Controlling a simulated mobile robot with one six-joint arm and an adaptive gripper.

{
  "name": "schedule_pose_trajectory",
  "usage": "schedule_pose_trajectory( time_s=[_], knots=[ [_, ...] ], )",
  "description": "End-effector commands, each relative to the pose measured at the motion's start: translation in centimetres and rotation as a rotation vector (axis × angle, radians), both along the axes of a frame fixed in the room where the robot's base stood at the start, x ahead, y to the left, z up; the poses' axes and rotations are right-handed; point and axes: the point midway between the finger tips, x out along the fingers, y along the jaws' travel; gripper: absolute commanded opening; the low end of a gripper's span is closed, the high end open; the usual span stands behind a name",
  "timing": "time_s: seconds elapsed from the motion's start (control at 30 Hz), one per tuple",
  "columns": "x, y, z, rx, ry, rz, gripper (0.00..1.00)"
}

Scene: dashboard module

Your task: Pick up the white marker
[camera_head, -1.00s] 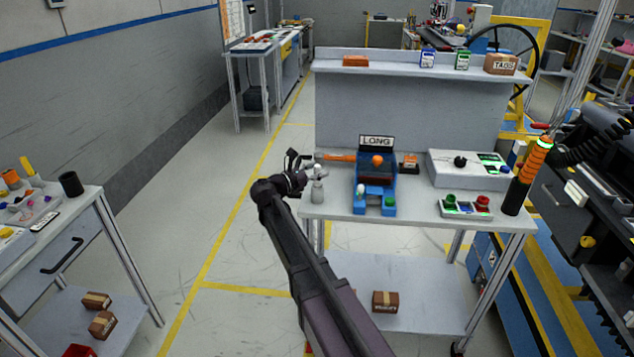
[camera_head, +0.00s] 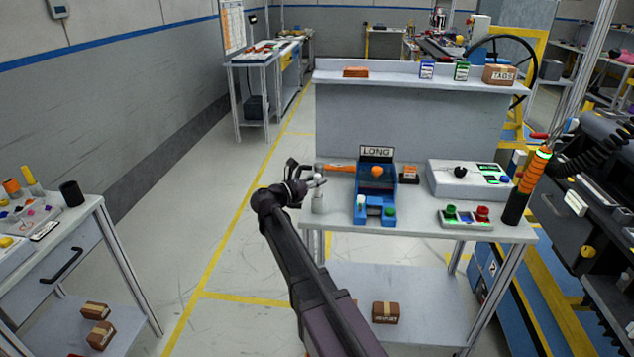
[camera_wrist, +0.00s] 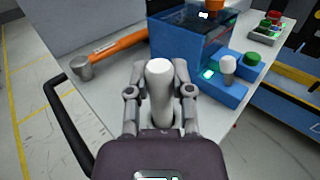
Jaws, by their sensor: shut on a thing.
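The white marker (camera_wrist: 160,78) is a pale upright cylinder with a wider rounded top, at the left end of the workbench. My gripper (camera_wrist: 160,92) is shut on the white marker, one finger on each side, with the top standing clear of the fingers. In the head view, my gripper (camera_head: 317,183) is at the upper part of the marker (camera_head: 318,203), whose lower part shows beneath the fingers. I cannot tell whether its base touches the bench.
A blue fixture (camera_head: 362,207) labelled LONG stands close right of the marker. An orange-handled tool (camera_wrist: 122,45) lies behind it. A button box (camera_head: 465,219) and grey control panel (camera_head: 440,180) are farther right. The bench's left edge is close, with open floor beyond.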

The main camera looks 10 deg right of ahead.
Motion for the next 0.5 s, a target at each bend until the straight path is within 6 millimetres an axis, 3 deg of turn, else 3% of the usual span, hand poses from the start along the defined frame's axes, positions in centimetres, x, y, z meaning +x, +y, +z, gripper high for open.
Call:
schedule_pose_trajectory(
  time_s=[0.5],
  knots=[
    [0.0,0.0,4.4,0.000,0.000,0.000,0.00]
  ],
)
